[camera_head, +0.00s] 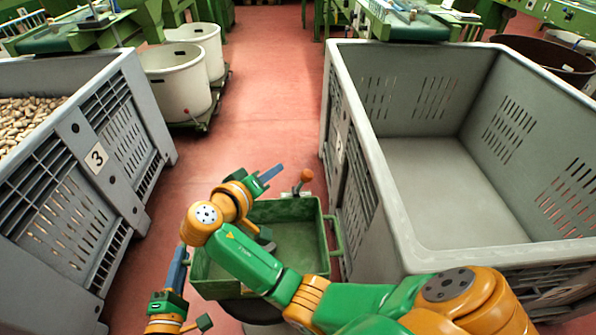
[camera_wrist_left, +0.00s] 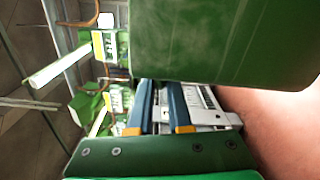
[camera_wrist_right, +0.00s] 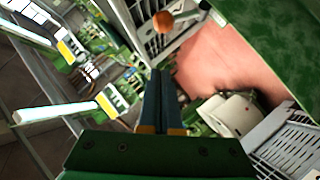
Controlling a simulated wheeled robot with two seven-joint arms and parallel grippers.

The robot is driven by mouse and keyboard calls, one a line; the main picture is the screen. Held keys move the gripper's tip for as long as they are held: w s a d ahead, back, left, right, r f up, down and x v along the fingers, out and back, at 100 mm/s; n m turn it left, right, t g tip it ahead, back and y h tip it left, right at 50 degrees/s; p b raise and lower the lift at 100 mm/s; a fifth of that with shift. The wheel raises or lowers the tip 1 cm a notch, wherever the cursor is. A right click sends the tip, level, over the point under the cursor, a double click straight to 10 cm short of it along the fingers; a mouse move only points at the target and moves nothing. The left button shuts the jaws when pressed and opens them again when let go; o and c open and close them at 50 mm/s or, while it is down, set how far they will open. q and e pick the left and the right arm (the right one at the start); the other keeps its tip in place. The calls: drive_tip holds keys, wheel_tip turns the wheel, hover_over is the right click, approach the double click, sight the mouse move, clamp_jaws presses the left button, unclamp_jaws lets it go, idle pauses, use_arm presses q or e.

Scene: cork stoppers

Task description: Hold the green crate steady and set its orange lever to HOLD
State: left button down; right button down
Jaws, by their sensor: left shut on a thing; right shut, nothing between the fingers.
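The green crate (camera_head: 326,262) sits in the middle of the head view, open at the top, with a handle at its right side. Its orange-knobbed lever (camera_head: 306,175) stands at the far rim; the knob also shows in the right wrist view (camera_wrist_right: 163,21). No HOLD mark is readable. My left gripper (camera_head: 179,264) is shut at the crate's left side; the crate wall fills the top of the left wrist view (camera_wrist_left: 225,40), and the exact grip spot is hidden. My right gripper (camera_head: 271,173) is shut and empty, left of the knob and apart from it. My right arm covers part of the crate.
A large empty grey bin (camera_head: 392,215) stands close on the right. Another grey bin (camera_head: 60,160), marked 3 and holding corks (camera_head: 25,120), stands on the left. White tubs (camera_head: 178,85) stand behind. The red floor (camera_head: 265,100) beyond the crate is clear.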

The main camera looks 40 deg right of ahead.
sight(305, 175)
drive_tip(key=d+f+n, duration=0.1)
drive_tip(key=d+f, duration=0.3)
drive_tip(key=d, duration=0.3)
drive_tip(key=shift+w+f, duration=0.3)
drive_tip(key=shift+f, duration=0.1)
drive_tip(key=shift+s, duration=0.1)
drive_tip(key=shift+s+d+f+y, duration=0.15)
drive_tip(key=shift+s+y, duration=0.15)
drive_tip(key=shift+y, duration=0.1)
use_arm(q)
drive_tip(key=shift+a, duration=0.1)
use_arm(e)
drive_tip(key=shift+s+d+f+m+y, duration=0.1)
drive_tip(key=shift+s+d+m+y, duration=0.2)
drive_tip(key=shift+s+m, duration=0.1)
